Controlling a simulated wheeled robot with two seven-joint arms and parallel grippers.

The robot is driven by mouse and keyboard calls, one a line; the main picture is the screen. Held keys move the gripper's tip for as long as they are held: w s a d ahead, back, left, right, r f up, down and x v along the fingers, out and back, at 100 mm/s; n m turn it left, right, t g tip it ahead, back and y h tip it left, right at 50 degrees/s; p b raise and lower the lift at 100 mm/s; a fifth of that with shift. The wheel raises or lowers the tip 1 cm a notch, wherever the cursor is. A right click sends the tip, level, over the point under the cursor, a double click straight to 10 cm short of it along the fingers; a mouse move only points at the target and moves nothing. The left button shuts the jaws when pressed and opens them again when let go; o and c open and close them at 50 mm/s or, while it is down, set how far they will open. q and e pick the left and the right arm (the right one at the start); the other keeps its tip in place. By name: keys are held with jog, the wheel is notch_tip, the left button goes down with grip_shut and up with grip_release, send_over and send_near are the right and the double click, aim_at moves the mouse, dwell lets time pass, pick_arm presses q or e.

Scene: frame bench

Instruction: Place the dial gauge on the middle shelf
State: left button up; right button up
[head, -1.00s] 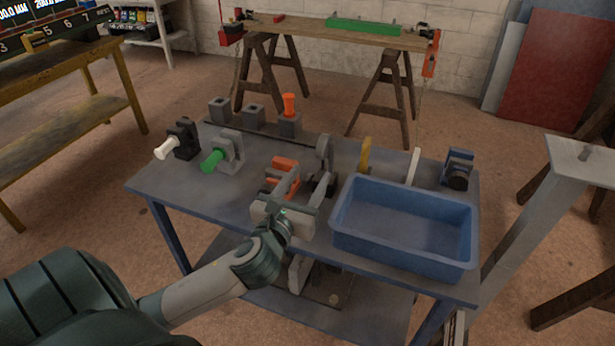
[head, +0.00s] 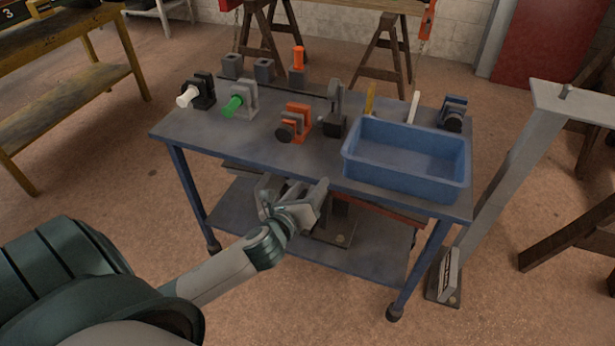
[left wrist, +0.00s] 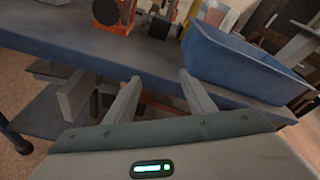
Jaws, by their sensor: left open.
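I cannot tell for sure which piece is the dial gauge. A grey upright piece with a rounded top (head: 336,108) stands mid-bench, beside an orange block with a dark round face (head: 294,124). The orange block also shows in the left wrist view (left wrist: 118,14). Below the blue tabletop (head: 210,136), a board with a reddish edge (head: 385,211) partly shows; the lower shelf (head: 235,208) lies beneath. My left gripper (head: 296,194) is open and empty in front of the bench, below the tabletop's front edge. Its parted fingers show in the left wrist view (left wrist: 160,88). My right gripper is out of view.
A blue bin (head: 405,165) fills the tabletop's right front. Black (head: 200,92) and grey (head: 243,98) holders stand at left, a blue piece (head: 453,113) at back right. A grey post (head: 505,185) stands right of the bench. A dark stand (head: 338,222) is under the tabletop.

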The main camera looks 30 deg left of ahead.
pick_arm(q)
jog(key=s+d+f+n+g+h, duration=0.15)
jog(key=f+n, duration=0.25)
jog(key=f, duration=0.5)
jog(key=s+d+f+n+g, duration=0.2)
jog(key=s+f+n, duration=0.1)
jog(key=f, duration=0.6)
jog(key=s+d+f+n+g+h, duration=0.1)
jog(key=s+d+f+n, duration=0.2)
jog(key=f, duration=0.6)
jog(key=s+d+f+n+g, duration=0.1)
jog(key=s+d+f+n, duration=0.2)
jog(key=s+f+n, duration=0.2)
jog(key=s+d+f+n+g+h, duration=0.1)
jog(key=s+d+f+n, duration=0.3)
jog(key=s+f, duration=0.4)
jog(key=s+d+f+n+g+h, duration=0.1)
jog(key=s+d+f+n, duration=0.2)
jog(key=s+f+n, duration=0.3)
jog(key=shift+s+d+f+n, duration=0.2)
jog(key=shift+d+f+n, duration=0.15)
jog(key=shift+f, duration=0.6)
jog(key=shift+g, duration=0.25)
jog(key=shift+c, duration=0.4)
